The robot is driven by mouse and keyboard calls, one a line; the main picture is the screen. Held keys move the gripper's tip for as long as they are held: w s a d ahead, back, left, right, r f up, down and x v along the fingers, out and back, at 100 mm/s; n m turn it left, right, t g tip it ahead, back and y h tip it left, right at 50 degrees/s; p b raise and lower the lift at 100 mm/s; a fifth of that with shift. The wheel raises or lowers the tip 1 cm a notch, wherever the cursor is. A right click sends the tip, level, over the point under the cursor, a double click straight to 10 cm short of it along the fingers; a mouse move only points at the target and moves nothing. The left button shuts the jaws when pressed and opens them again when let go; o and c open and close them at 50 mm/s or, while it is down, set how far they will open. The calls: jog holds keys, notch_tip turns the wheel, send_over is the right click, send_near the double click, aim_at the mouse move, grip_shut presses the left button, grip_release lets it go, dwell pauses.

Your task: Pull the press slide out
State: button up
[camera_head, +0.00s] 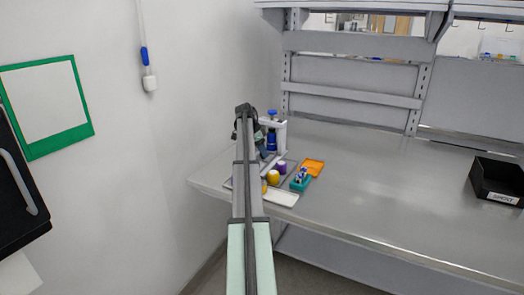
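A small press (281,134) with a white frame, a blue top knob and a dark blue cylinder stands at the left end of the metal bench. My arm reaches over the bench from the bottom and covers the press's left side. My gripper (261,145) is a small dark shape beside the press, mostly hidden by my arm. I cannot tell whether it touches the press or whether its fingers are open. The press slide cannot be made out; its area is partly behind my arm.
A black bin (497,181) stands far right. The bench (400,190) is clear between.

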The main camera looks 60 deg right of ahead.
grip_shut()
jog(key=shift+a, duration=0.1)
dwell(0.3)
jog(key=a, duration=1.1)
jog(key=shift+a, duration=0.1)
grip_release()
jog(key=shift+a, duration=0.1)
jog(key=shift+o, duration=1.2)
jog(key=shift+r, duration=0.1)
jog(key=v, duration=1.3)
jog(key=shift+r, duration=0.35)
jog(key=shift+w+a+f, duration=0.1)
jog(key=shift+w, duration=0.1)
